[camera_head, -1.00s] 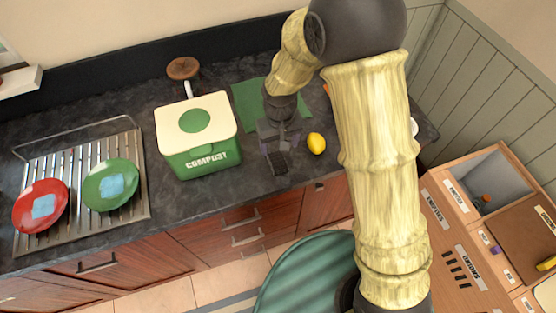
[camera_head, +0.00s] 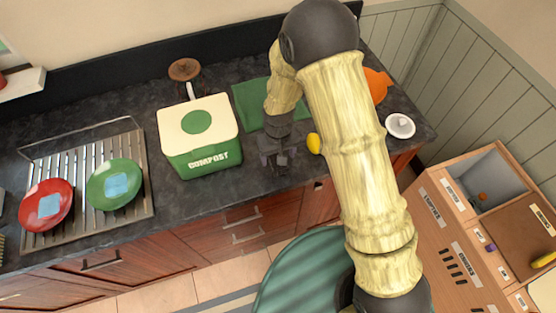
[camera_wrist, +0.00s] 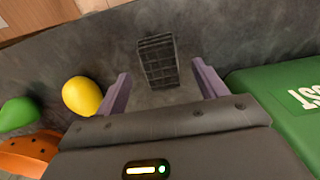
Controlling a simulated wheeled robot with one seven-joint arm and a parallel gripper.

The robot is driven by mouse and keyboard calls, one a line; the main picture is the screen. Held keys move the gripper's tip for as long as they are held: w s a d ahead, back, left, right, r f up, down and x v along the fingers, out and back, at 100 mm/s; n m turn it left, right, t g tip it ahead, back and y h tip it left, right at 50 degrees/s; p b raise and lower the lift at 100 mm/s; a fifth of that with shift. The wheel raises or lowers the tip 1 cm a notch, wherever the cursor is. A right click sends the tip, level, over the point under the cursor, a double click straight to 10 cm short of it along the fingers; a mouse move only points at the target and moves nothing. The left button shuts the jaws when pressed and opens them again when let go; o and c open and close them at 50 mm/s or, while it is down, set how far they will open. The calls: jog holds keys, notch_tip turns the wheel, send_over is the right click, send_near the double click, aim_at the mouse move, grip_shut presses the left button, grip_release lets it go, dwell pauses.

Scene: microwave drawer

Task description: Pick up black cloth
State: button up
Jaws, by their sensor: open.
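The black cloth (camera_wrist: 158,60) is a small dark rectangle with a grid pattern, lying on the dark counter. In the wrist view it is ahead of my gripper (camera_wrist: 162,84), lined up between the two purple-grey fingers. The fingers are apart, with nothing held between them. In the head view my gripper (camera_head: 277,158) points down low over the counter, between the compost bin and the lemon. There the gripper hides most or all of the cloth.
The green compost bin (camera_head: 204,158) stands close left of my gripper, and a yellow lemon (camera_head: 314,143) close right. A green mat (camera_head: 250,104) lies behind. An orange colander (camera_head: 376,86) and a white bowl (camera_head: 400,125) are farther right. A rack (camera_head: 140,205) with plates is left.

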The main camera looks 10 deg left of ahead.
jog(key=shift+f+p, duration=0.45)
jog(key=shift+f, duration=1.05)
jog(key=c, duration=1.1)
